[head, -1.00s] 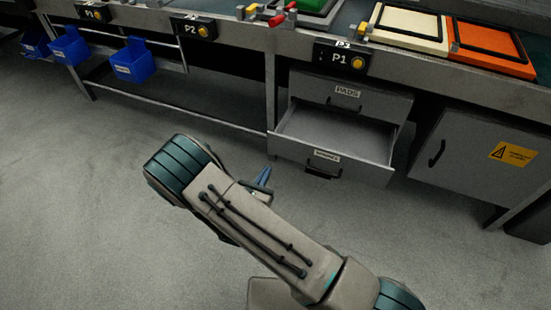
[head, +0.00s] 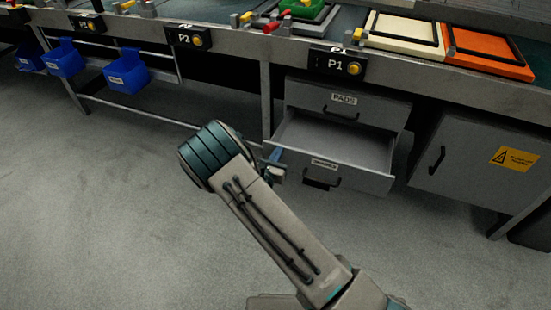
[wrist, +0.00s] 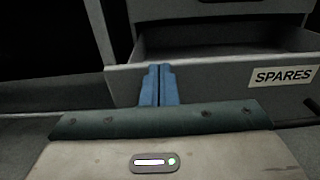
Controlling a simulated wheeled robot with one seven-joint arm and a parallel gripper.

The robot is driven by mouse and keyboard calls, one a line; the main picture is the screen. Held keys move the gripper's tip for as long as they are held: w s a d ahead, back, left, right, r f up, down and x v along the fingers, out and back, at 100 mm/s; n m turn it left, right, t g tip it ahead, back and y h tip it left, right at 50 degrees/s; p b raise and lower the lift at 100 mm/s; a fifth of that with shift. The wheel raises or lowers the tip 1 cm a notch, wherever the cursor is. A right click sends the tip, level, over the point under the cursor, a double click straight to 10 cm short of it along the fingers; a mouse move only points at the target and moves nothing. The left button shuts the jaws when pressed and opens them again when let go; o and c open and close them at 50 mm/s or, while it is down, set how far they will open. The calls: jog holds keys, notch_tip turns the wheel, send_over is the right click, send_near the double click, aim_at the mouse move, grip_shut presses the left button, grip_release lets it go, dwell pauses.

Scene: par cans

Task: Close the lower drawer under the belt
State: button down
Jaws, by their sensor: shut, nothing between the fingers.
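The lower drawer (head: 348,174) is grey, sits under the belt and stands pulled out, its empty inside showing. Its front carries a dark handle and a white label, which reads SPARES in the wrist view (wrist: 222,85). The upper drawer (head: 330,98), labelled PADS, is shut above it. My gripper (head: 276,160) is at the left end of the lower drawer's front. In the wrist view its blue fingers (wrist: 159,84) are together, with nothing between them, in front of the drawer front left of the label. I cannot tell whether they touch it.
A grey cabinet (head: 475,155) with a yellow warning sign stands right of the drawers. Blue bins (head: 127,72) hang under the bench at the left. The belt above carries a cream tray (head: 404,36) and an orange tray (head: 490,52). The floor in front is clear.

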jog(key=b+x, duration=0.2)
jog(key=x, duration=1.5)
jog(key=shift+w+d, duration=0.15)
jog(key=shift+w, duration=0.2)
